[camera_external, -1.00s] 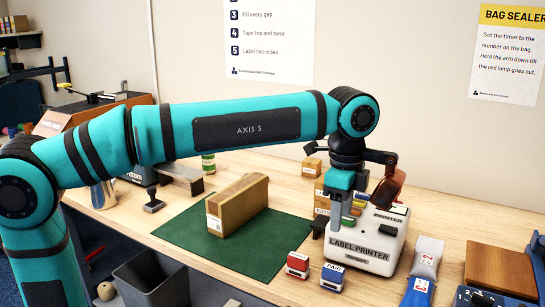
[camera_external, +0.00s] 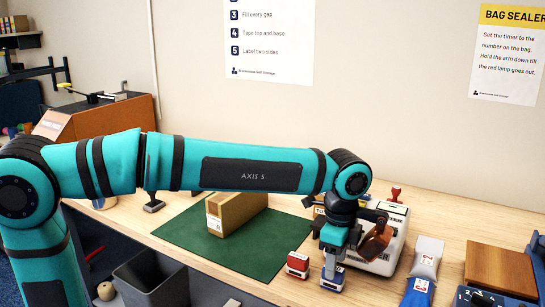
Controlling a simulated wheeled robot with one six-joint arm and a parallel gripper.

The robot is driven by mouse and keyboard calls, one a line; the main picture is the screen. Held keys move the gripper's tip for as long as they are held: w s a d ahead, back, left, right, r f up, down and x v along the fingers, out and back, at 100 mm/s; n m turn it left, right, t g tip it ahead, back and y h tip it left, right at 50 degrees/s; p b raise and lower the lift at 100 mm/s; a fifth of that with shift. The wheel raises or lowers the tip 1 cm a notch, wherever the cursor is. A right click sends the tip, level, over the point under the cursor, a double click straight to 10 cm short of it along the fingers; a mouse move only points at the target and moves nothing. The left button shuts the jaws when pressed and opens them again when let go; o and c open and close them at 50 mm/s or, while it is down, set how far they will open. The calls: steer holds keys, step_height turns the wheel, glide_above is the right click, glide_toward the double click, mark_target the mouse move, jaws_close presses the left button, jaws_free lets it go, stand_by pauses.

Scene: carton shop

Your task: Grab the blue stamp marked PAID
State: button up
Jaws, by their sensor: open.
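The blue stamp (camera_external: 331,284) stands on the wooden table just right of the red stamp. Its upper part is hidden by my gripper, and its PAID marking is hard to read now. My gripper (camera_external: 330,267) points down, open, with its fingers low at the blue stamp. I cannot tell from this view whether the fingers touch it.
The red stamp (camera_external: 298,264) stands close on the left. The label printer (camera_external: 385,258) is right behind my gripper. A green mat (camera_external: 262,258) bears a brown carton (camera_external: 237,210). A blue and white pouch (camera_external: 424,270) lies to the right. A dark bin (camera_external: 150,280) stands in front.

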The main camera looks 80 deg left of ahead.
step_height(320, 180, down, 5)
steer(key=shift+s, duration=0.15)
steer(key=shift+c, duration=0.2)
steer(key=c, duration=1)
